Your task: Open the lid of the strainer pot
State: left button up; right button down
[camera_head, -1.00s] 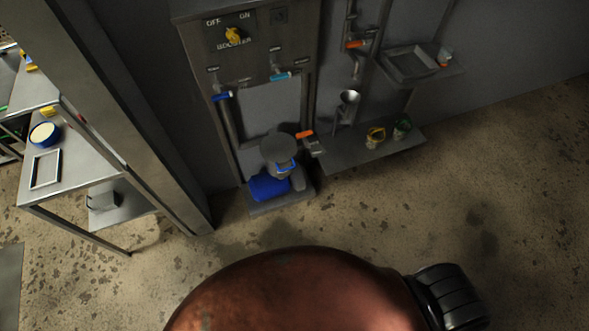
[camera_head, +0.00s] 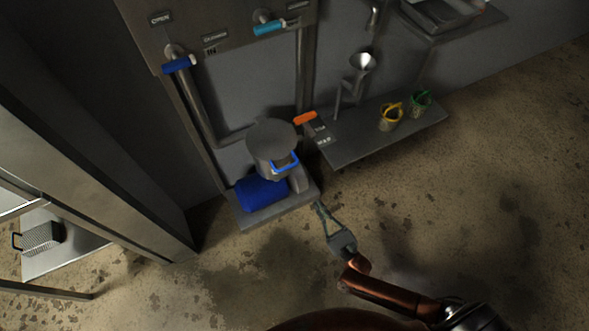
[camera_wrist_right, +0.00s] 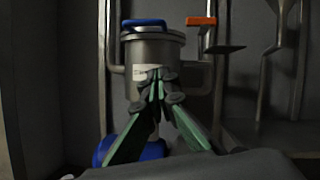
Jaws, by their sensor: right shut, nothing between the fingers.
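The strainer pot (camera_head: 268,148) is a grey metal cylinder with a round lid (camera_head: 272,133) that lies closed on top. A blue handle (camera_head: 285,163) is on its front side. In the right wrist view the pot (camera_wrist_right: 133,88) is straight ahead, with the blue handle (camera_wrist_right: 143,23) at its lid. My right gripper (camera_head: 318,206) is in front of the pot, lower right of it in the head view, apart from the handle. In the wrist view its green fingers (camera_wrist_right: 157,75) meet at the tips, shut and empty. My left gripper is not in view.
A blue motor (camera_head: 262,194) sits under the pot on a grey base. An orange-handled valve (camera_head: 305,118) is right of the pot, beside a shelf (camera_head: 375,140) with a yellow-handled cup (camera_head: 390,117) and a green-handled cup (camera_head: 420,103). A metal post (camera_head: 100,150) stands at left. The floor in front is clear.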

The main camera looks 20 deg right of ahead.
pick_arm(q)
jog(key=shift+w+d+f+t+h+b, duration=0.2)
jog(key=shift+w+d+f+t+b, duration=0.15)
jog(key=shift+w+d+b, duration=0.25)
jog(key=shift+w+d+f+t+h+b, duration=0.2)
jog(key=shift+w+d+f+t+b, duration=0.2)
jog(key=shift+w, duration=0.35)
pick_arm(e)
jog(key=w+a+r+m, duration=0.1)
jog(key=w+r+m, duration=0.1)
jog(key=w+r, duration=0.6)
jog(key=shift+w+a+r+t, duration=0.3)
jog(key=shift+w+a, duration=0.1)
jog(key=shift+w, duration=0.8)
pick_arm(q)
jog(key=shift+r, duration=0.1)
